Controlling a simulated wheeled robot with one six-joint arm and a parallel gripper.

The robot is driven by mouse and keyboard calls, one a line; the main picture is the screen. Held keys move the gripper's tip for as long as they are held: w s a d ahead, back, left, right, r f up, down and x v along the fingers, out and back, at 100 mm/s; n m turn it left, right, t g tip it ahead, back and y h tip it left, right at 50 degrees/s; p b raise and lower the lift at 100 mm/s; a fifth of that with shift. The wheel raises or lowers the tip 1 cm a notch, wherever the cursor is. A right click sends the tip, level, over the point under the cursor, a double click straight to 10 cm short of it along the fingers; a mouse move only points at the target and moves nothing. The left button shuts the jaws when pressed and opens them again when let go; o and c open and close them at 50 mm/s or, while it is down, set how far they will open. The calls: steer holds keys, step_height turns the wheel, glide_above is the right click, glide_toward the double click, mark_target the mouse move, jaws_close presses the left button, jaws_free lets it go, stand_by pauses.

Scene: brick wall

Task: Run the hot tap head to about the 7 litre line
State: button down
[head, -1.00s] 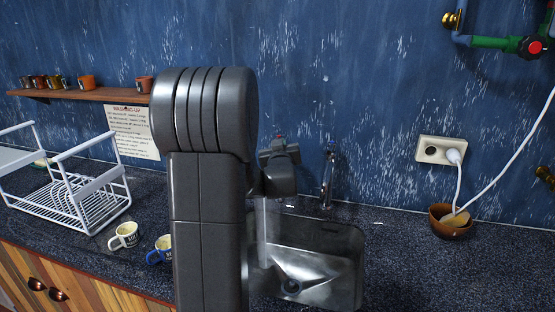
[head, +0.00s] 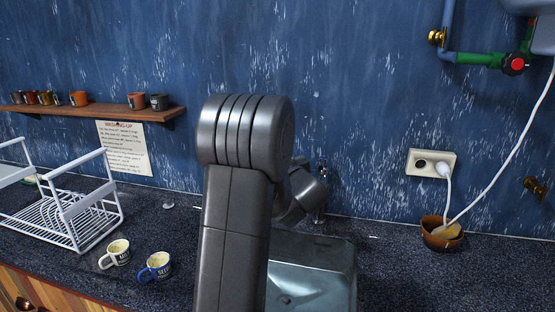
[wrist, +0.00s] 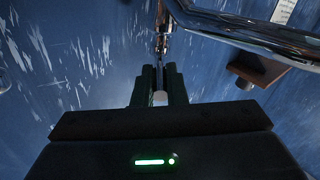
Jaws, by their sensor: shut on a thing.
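My gripper (wrist: 160,88) is seen from behind in the wrist view. Its dark fingers are closed together on a small chrome tap head (wrist: 162,42), which partly shows beyond the fingertips. The chrome tap spout (wrist: 245,34) runs across the upper right of that view. In the head view my arm hides the gripper and most of the tap. The steel sink (head: 340,262) shows right of my arm, its left part hidden. Its floor looks hazy blue-grey; I cannot make out a water level or litre lines.
Two mugs (head: 117,253) (head: 156,266) and a white dish rack (head: 78,205) stand left. A brown bowl (head: 436,240) and a socket with a white cable (head: 425,163) are right. A red-handled valve (head: 514,64) on green pipe is at upper right. The counter's right side is mostly clear.

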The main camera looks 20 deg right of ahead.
stand_by(0.4)
steer(key=c, duration=1.5)
jaws_free()
steer(key=shift+o, duration=0.2)
steer(key=s+b, duration=0.1)
steer(key=s, duration=1.3)
steer(key=shift+b, duration=0.3)
steer(key=shift+w, duration=0.1)
